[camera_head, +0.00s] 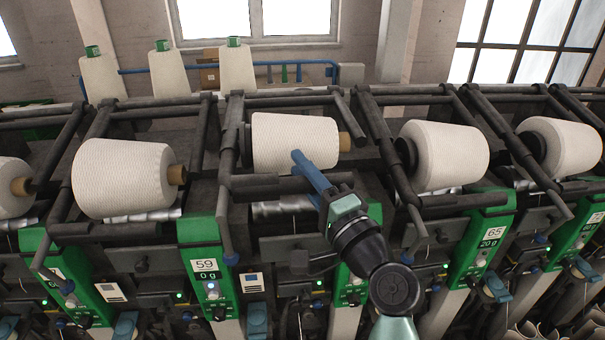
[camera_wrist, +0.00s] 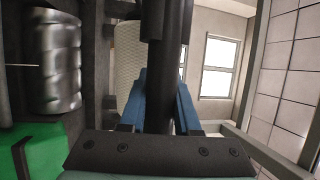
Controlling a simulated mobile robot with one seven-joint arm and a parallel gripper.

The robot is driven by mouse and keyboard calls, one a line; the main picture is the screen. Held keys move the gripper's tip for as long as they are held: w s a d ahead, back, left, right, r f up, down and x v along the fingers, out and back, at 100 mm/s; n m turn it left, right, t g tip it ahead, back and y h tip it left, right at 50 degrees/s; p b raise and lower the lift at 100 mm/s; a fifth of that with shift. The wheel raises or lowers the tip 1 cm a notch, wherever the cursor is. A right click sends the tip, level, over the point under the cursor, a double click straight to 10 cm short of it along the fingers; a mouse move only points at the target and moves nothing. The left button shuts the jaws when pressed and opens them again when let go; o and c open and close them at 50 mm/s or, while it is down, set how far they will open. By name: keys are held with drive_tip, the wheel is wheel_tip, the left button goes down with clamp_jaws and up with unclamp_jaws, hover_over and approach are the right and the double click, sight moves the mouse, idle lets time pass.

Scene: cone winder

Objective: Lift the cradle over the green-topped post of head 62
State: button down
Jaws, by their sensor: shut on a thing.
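My gripper (camera_head: 308,168) has blue fingers and reaches in front of the middle winding head, between the heads labelled 59 and 65. It is shut on the dark cradle bar (camera_head: 262,186); in the wrist view the bar (camera_wrist: 167,60) runs between the fingers. The cradle carries a white yarn cone (camera_head: 296,142), which also shows behind the bar in the wrist view (camera_wrist: 128,50). The green post top (camera_head: 352,285) of this head is mostly hidden behind my arm, and I cannot read its number.
Neighbouring cradles hold white cones at left (camera_head: 125,178) and right (camera_head: 446,156). Green post tops 59 (camera_head: 208,266) and 65 (camera_head: 490,234) stand on either side. A metal drum (camera_wrist: 57,65) lies beside the bar. Several spare cones stand behind at upper left.

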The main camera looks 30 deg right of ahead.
drive_tip(key=shift+f, duration=0.25)
drive_tip(key=c, duration=0.6)
unclamp_jaws()
drive_tip(key=shift+f, duration=0.1)
drive_tip(key=s+b, duration=0.2)
drive_tip(key=s, duration=0.2)
drive_tip(key=s+f+b, duration=0.1)
drive_tip(key=s, duration=0.3)
drive_tip(key=s+f+b, duration=0.1)
drive_tip(key=s+b, duration=0.1)
drive_tip(key=s, duration=0.2)
drive_tip(key=shift+s+a+b, duration=0.3)
drive_tip(key=shift+s+b, duration=0.05)
drive_tip(key=shift+s, duration=0.05)
